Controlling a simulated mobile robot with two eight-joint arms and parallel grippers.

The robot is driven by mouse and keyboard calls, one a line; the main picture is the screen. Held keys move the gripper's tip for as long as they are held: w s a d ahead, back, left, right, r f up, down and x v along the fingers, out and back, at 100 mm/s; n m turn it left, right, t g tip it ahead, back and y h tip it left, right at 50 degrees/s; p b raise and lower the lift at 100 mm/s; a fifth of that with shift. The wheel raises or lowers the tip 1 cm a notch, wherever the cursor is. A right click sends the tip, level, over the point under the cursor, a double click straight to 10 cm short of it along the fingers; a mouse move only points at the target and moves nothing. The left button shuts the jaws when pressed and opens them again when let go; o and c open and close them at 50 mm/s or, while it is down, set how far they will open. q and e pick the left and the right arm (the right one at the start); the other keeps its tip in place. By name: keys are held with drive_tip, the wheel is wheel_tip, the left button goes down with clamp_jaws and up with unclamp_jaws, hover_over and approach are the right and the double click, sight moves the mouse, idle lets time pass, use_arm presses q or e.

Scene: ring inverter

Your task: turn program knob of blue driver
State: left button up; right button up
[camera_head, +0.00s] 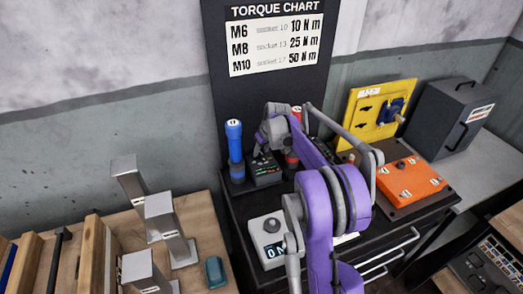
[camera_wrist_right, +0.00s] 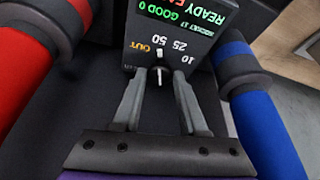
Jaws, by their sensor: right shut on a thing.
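The blue driver (camera_head: 234,145) stands upright at the left of the dark bench, and part of it shows in the right wrist view (camera_wrist_right: 265,125). Beside it is a black control box (camera_head: 265,172) with a lit display (camera_wrist_right: 180,15). The program knob (camera_wrist_right: 160,73) with a white pointer sits on the box's face, among the marks OUT, 50, 25 and 10. My right gripper (camera_wrist_right: 160,88) has its fingers on both sides of the knob and is shut on it. In the head view my purple right arm hides part of the bench. My left gripper is not in view.
A red driver (camera_wrist_right: 20,70) stands close on the other side of the box. A grey device with a dial (camera_head: 270,235) is at the bench front. An orange box (camera_head: 408,183) and yellow panel (camera_head: 375,112) are to the right. Metal posts (camera_head: 165,220) stand at left.

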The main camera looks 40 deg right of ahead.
drive_tip(key=shift+m, duration=0.3)
clamp_jaws()
drive_tip(key=m, duration=0.1)
drive_tip(key=m+h, duration=0.1)
drive_tip(key=m, duration=0.1)
drive_tip(key=shift+a+h+b, duration=0.2)
drive_tip(key=shift+h+b, duration=0.1)
drive_tip(key=shift+b, duration=0.05)
drive_tip(key=shift+w+a+m+g+h, duration=0.1)
drive_tip(key=shift+m+g+h, duration=0.2)
drive_tip(key=shift+m, duration=0.75)
drive_tip(key=shift+w+m+g+h, duration=0.1)
drive_tip(key=shift+m+g+h, duration=0.2)
drive_tip(key=shift+m, duration=0.75)
drive_tip(key=o, duration=1.1)
unclamp_jaws()
drive_tip(key=shift+o, duration=0.2)
drive_tip(key=v, duration=1.1)
drive_tip(key=shift+f, duration=0.1)
